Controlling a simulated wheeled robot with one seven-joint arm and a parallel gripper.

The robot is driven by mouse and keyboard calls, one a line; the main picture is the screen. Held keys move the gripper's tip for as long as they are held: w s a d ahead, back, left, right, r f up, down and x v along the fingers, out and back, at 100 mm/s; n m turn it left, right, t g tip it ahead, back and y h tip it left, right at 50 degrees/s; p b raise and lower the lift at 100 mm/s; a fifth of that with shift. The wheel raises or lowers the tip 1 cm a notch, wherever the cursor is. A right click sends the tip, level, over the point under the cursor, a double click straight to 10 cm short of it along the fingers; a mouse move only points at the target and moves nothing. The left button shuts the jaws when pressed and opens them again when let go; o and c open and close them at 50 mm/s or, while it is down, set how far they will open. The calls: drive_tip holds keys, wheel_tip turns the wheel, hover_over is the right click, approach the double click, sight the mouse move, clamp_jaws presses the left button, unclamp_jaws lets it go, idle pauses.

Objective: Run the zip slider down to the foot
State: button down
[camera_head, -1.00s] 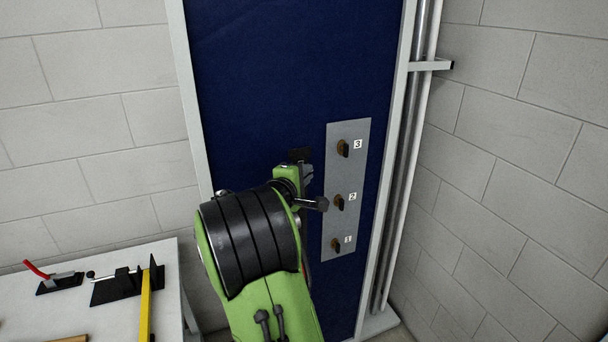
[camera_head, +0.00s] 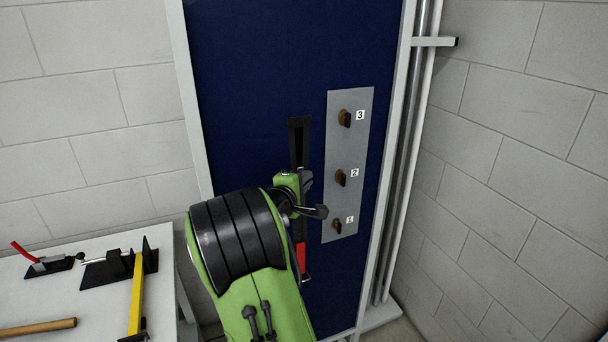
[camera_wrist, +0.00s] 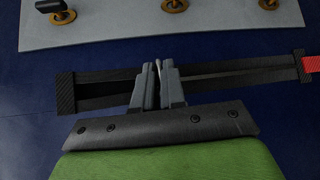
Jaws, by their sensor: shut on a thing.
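The zip is a black strip (camera_head: 300,137) running upright on the dark blue panel, with a red piece (camera_head: 301,257) at its lower end. In the wrist view the strip (camera_wrist: 95,91) lies sideways, with the red piece (camera_wrist: 312,64) at the right. The tape shows a dark gap above my gripper. My gripper (camera_head: 306,184) is partway down the strip. In the wrist view its fingers (camera_wrist: 158,84) are shut on the slider, of which only a thin grey bit (camera_wrist: 157,68) shows between the fingertips. My arm hides part of the lower zip.
A grey plate (camera_head: 350,100) with three numbered knobs is close to the right of the zip. Pipes (camera_head: 403,170) run up the panel's right edge. A bench (camera_head: 60,290) at lower left holds clamps and a yellow-barred tool (camera_head: 135,290).

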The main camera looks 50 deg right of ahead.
wheel_tip(320, 180, down, 22)
drive_tip(key=b, duration=1.5)
drive_tip(key=shift+a+f, duration=0.15)
drive_tip(key=shift+f, duration=0.2)
drive_tip(key=c, duration=1.3)
unclamp_jaws()
drive_tip(key=shift+w, duration=0.15)
drive_tip(key=shift+o, duration=0.2)
drive_tip(key=v, duration=1.5)
drive_tip(key=shift+a+r+p, duration=0.2)
drive_tip(key=shift+a+p, duration=0.1)
drive_tip(key=shift+p, duration=0.15)
